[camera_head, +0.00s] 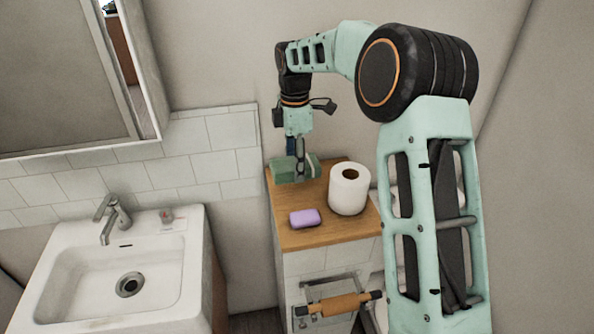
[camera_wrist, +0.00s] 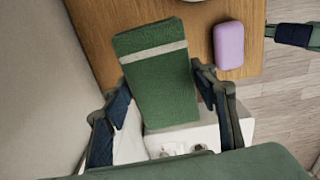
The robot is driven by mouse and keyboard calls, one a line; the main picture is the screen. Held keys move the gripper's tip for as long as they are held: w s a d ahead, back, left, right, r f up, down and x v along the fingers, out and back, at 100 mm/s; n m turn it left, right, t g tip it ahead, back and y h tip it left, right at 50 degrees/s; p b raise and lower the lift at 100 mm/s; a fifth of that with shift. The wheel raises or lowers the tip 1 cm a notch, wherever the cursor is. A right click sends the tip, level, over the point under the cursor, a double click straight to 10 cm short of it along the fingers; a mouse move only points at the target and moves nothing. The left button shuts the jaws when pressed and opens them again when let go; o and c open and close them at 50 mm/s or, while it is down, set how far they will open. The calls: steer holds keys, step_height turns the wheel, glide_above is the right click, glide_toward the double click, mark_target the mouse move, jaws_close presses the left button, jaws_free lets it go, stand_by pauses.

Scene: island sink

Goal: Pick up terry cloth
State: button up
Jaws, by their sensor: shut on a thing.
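The terry cloth (camera_head: 284,170) is a folded green block with a pale stripe. It is at the back left of the wooden cabinet top (camera_head: 300,238). In the wrist view the terry cloth (camera_wrist: 158,85) lies between the two dark fingers, its striped end pointing away from my gripper. My gripper (camera_head: 299,160) points down from above and is shut on the cloth. I cannot tell whether the cloth's underside touches the wood. Part of the cloth is hidden by the fingers in the head view.
A purple soap bar (camera_head: 305,218) lies in front of the cloth, also visible in the wrist view (camera_wrist: 229,44). A toilet paper roll (camera_head: 349,190) stands to the right. A white sink (camera_head: 120,280) with a faucet (camera_head: 115,217) is at left. The wall is close behind.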

steer(key=s+a+r+b, duration=0.2)
steer(key=s+r, duration=0.4)
steer(key=s, duration=0.4)
steer(key=shift+s, duration=0.35)
steer(key=shift+a+r, duration=0.1)
steer(key=shift+a, duration=0.05)
